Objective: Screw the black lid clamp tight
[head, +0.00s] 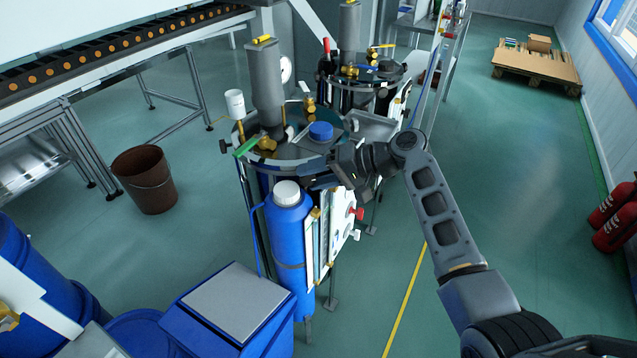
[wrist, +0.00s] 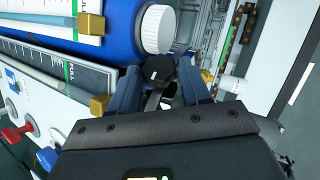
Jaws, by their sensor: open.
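The black lid clamp (wrist: 161,69) shows in the wrist view as a dark knob between my gripper's two fingers. My gripper (wrist: 159,72) is open, with one blue-grey finger on each side of the knob; I cannot tell whether either finger touches it. In the head view my gripper (head: 312,179) reaches in from the right, at the rim of the near vessel's round lid (head: 285,152). The clamp there is hidden by or merges with my dark gripper, so its tightness cannot be seen.
A blue bottle with a white cap (head: 287,194) stands just in front of my gripper; its cap (wrist: 157,29) is close beyond the fingers in the wrist view. A panel with gauges and red knobs (head: 330,238) is beside the bottle. A second vessel (head: 368,72) stands behind.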

